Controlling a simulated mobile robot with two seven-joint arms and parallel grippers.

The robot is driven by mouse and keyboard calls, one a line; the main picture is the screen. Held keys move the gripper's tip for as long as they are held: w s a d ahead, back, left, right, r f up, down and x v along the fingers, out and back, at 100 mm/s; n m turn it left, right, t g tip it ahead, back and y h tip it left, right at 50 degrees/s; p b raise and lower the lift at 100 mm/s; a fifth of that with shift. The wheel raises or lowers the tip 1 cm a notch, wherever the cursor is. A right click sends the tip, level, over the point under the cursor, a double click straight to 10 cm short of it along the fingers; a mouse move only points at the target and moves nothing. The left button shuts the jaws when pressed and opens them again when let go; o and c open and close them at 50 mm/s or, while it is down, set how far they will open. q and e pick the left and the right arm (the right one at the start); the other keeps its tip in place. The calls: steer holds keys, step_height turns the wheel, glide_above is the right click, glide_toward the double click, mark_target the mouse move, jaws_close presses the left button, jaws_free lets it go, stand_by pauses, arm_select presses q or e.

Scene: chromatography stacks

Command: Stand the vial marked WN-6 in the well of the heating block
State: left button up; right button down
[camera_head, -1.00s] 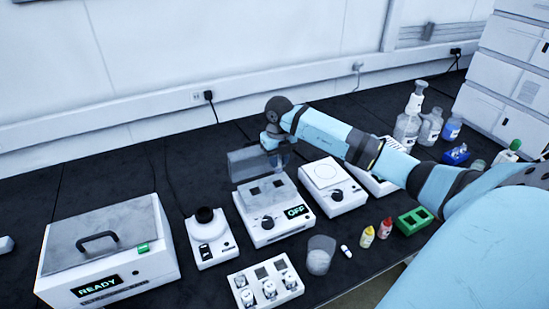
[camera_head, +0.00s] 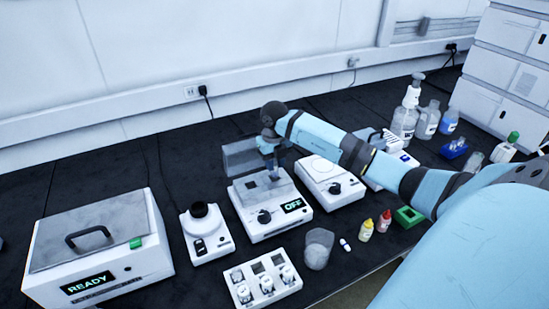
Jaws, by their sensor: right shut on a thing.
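The heating block (camera_head: 285,222) is a white unit with a dial, a display reading OFF, a grey top and a lid (camera_head: 240,157) raised at its back. My right gripper (camera_head: 271,170) points down over the block's top, shut on a small vial (camera_head: 273,177) that is mostly hidden by the fingers. The vial's lower end is at or just above the top near the wells; I cannot tell whether it is inside one. Its marking is not readable. My left gripper is not in view.
A white rack (camera_head: 243,304) with several capped vials stands in front. A clear beaker (camera_head: 318,250) and small dropper bottles (camera_head: 366,231) are to its right. A black-topped device (camera_head: 203,240) and a READY unit (camera_head: 100,258) stand left; a flat-plate device (camera_head: 327,178) stands right.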

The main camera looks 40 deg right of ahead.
mark_target(275, 169)
stand_by(0.6)
steer(key=shift+f, duration=0.1)
steer(key=shift+f+b, duration=0.3)
steer(key=shift+f, duration=0.35)
steer(key=shift+f+b, duration=0.4)
steer(key=shift+f, duration=0.25)
steer(key=shift+f, duration=0.15)
